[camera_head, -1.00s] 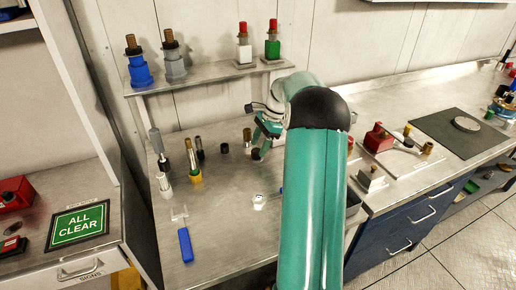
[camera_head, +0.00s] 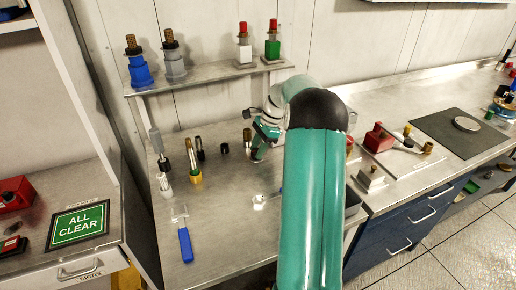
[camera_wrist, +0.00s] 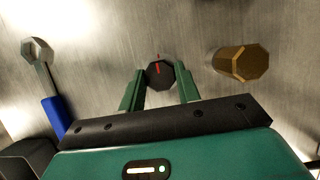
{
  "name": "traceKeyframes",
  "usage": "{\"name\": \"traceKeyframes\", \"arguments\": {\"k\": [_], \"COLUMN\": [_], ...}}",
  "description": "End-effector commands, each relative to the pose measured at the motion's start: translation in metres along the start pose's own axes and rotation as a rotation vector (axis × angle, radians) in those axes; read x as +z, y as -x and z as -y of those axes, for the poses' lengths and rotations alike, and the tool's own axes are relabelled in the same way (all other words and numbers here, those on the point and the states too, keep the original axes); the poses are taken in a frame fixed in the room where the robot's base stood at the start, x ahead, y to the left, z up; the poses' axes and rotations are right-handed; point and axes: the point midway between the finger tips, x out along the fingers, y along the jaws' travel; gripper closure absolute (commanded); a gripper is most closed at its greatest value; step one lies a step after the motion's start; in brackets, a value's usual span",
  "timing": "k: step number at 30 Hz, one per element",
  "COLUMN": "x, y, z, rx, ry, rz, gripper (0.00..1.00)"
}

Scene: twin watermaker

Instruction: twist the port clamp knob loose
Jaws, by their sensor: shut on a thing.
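A black knob (camera_wrist: 160,74) with a red line on its top shows in the wrist view, between the two fingertips of my gripper (camera_wrist: 160,84). The fingers are shut on its sides. The red line points nearly straight up in the picture, tilted slightly left. In the head view my gripper (camera_head: 257,152) is low over the metal bench, and the knob is too small and covered there to make out. What the knob is mounted on is hidden.
A brass piece (camera_wrist: 240,63) stands right of the knob. A wrench (camera_wrist: 45,78) with a blue handle lies left. Several fittings, including a brass-based one (camera_head: 195,175), stand further left on the bench (camera_head: 225,235). A raised shelf (camera_head: 205,80) stands behind.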

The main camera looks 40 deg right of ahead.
Motion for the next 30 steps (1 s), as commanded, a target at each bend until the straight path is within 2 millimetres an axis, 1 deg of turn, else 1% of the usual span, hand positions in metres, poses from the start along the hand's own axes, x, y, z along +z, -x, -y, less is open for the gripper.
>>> {"name": "traceKeyframes", "arguments": {"k": [5,11,30], "x": [-0.0004,0.0002,0.0023], "y": [0.0008,0.0006,0.0002], "z": [0.0009,0.0021,0.0055], "rx": [0.024,0.076,0.306], "ry": [0.061,0.186,0.742], "rz": [-0.002,-0.001,-0.003], "gripper": [0.9,0.9,0.9]}}
